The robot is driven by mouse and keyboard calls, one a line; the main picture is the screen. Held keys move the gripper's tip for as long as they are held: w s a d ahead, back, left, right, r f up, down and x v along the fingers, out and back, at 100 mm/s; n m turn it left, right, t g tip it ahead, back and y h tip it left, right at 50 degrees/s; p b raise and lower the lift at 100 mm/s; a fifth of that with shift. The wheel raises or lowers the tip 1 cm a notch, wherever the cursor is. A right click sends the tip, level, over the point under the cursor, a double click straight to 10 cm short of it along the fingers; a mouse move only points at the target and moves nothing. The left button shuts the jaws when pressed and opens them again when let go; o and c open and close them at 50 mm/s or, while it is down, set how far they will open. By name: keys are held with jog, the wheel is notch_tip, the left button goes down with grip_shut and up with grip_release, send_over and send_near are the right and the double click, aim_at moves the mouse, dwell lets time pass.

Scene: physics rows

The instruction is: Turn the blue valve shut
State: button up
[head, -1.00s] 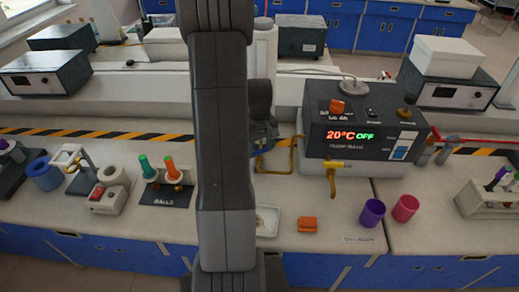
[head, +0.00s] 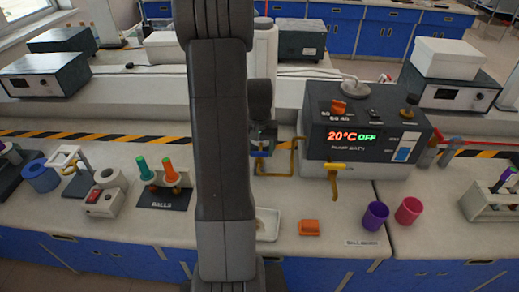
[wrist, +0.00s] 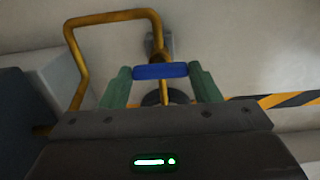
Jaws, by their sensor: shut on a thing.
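The blue valve handle (wrist: 160,71) is a short bar on a yellow pipe (wrist: 110,17) in the wrist view. My gripper (wrist: 160,74) has its green fingers at the two ends of the bar, shut on it. The bar lies nearly level across the wrist picture. In the head view, a small part of the blue handle (head: 257,153) shows below my gripper (head: 262,143), beside the yellow pipe (head: 291,157). My arm hides the area to the left of the valve.
A bath unit (head: 360,130) reading 20°C OFF stands close on the right, with a yellow-handled tap (head: 335,168) on its front. A white tray (head: 268,224), an orange block (head: 309,227) and purple (head: 375,215) and pink (head: 409,211) cups stand nearer the bench edge.

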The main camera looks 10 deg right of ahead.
aim_at(259, 152)
jog(key=shift+w, duration=0.1)
dwell(0.3)
jog(key=o, duration=1)
notch_tip(259, 152, up, 14)
jog(key=shift+f, duration=0.1)
notch_tip(259, 152, down, 14)
jog(key=shift+r, duration=0.1)
dwell(0.4)
